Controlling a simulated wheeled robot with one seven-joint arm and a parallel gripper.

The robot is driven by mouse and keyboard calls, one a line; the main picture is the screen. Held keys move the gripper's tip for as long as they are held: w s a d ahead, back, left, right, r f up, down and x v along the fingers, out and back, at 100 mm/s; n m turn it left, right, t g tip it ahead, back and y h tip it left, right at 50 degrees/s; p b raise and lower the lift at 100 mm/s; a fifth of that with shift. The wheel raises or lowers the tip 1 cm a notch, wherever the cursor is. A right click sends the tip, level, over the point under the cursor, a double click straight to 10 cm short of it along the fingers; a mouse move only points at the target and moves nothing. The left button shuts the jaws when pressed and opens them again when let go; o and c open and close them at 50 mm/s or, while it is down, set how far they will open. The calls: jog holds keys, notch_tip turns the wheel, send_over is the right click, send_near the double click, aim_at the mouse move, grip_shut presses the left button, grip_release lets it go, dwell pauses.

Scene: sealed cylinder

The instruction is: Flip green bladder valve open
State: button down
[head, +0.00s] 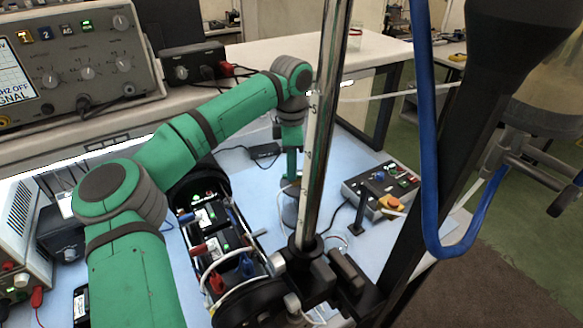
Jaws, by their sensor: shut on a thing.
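I cannot make out a green bladder valve for certain. A glass cylinder-like vessel (555,95) stands at the right edge, partly cut off, with a grey clamp or fitting (525,150) below it. A blue hose (432,150) hangs in a loop and rises toward that fitting. A green jointed arm (225,105) reaches from the bottom left over the bench and bends down behind a chrome pole.
The chrome pole (322,110) stands in front, with black clamp parts at its foot. A black slanted post crosses the right. A device with red and blue plugs (215,240) and a control box (382,190) sit on the blue bench. Instruments line the left. Floor shows at right.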

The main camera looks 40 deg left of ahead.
jog(key=shift+n, duration=0.3)
jog(key=shift+s+d+n, duration=0.15)
jog(key=shift+d+n, duration=0.05)
jog(key=shift+n, duration=1)
jog(key=shift+s+d+n, duration=0.15)
jog(key=shift+d+n, duration=0.05)
jog(key=shift+n, duration=1)
jog(key=c, duration=1.8)
grip_release()
jog(key=shift+s+r, duration=0.1)
jog(key=shift+r, duration=0.1)
notch_tip(320, 180, up, 10)
jog(key=shift+r, duration=0.2)
